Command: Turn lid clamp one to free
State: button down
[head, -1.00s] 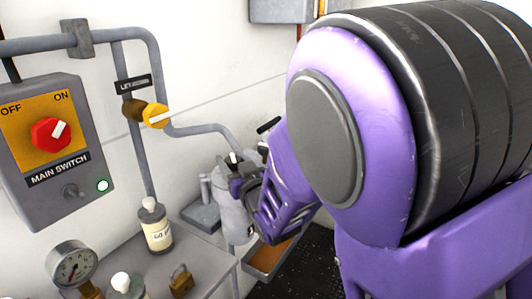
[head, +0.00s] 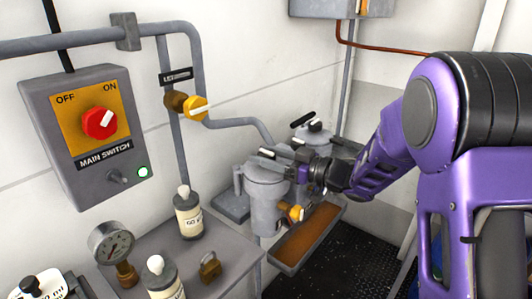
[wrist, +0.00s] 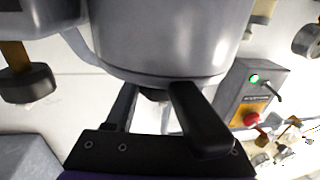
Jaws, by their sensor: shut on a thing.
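The nearer grey canister (head: 266,205) stands upright at the end of the pipe. Its lid has a dark-and-pale bar handle (head: 267,153) on top. My gripper (head: 300,170) reaches in from the right at the lid's rim. My gripper (wrist: 155,97) is shut on this lever, close against the rim. The fingers partly hide the clamp's pivot. I cannot read which clamp is number one.
A second canister (head: 315,138) with a black handle stands just behind. A brown-filled tray (head: 308,237) lies below right. The main switch box (head: 98,135) and yellow valve (head: 195,108) are on the left. Bottles (head: 188,213), a padlock (head: 210,266) and a gauge (head: 111,242) occupy the bench.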

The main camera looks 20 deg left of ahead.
jog(key=shift+n+g, duration=0.3)
jog(key=shift+g, duration=0.1)
jog(key=shift+c, duration=1.4)
grip_release()
jog(key=s+d+p, duration=0.1)
jog(key=s+d, duration=0.2)
jog(key=d, duration=1.4)
